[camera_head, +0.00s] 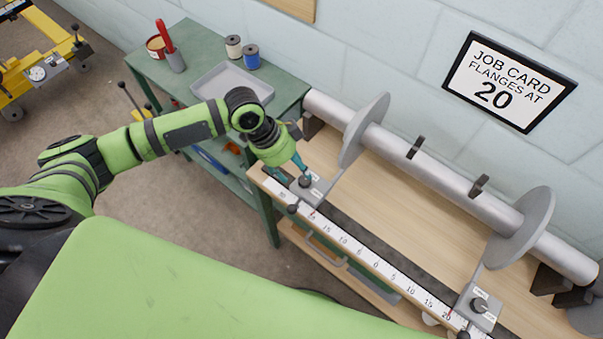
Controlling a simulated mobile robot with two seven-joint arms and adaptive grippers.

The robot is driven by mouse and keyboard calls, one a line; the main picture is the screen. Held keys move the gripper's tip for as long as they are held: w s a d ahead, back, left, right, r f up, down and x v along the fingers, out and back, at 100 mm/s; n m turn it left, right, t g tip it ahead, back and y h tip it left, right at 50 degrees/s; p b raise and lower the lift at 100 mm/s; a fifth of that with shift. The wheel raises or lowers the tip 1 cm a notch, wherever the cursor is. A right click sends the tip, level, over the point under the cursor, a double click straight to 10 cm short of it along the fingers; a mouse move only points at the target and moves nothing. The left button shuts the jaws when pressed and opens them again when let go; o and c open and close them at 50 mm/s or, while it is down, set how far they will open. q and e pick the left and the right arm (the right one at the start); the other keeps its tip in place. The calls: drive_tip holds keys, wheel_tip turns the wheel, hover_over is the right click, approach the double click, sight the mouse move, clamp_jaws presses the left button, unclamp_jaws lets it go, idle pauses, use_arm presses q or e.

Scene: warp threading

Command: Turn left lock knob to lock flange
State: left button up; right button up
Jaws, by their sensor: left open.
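My left gripper (293,178) points down at the left lock knob (305,181), a small dark knob on a grey slider block (318,192). The teal fingers are open and lie close around or beside the knob; I cannot tell whether they touch it. The left flange (365,130) is a grey disc on the long grey beam (410,155), joined to the slider by a thin arm. The right flange (521,228) sits farther along the beam, with its own block and dark lock knob (479,306). My right gripper is not in view.
A white ruler scale (361,262) runs along the bench front. A green cart (196,48) with a grey tray (232,87), spools and a red-handled tool stands at the back left. A wall card (510,81) reads "FLANGES AT 20". The wooden bench top (420,205) is mostly clear.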

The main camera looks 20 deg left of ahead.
sight(304, 180)
use_arm(q)
drive_tip(key=x, duration=0.1)
drive_tip(key=p+x, duration=0.1)
drive_tip(key=x, duration=0.3)
drive_tip(key=shift+w+a+p, duration=0.3)
drive_tip(key=shift+a+p, duration=0.05)
drive_tip(key=shift+a, duration=0.05)
drive_tip(key=shift+d+f, duration=0.2)
drive_tip(key=shift+f, duration=0.4)
drive_tip(key=c, duration=1.1)
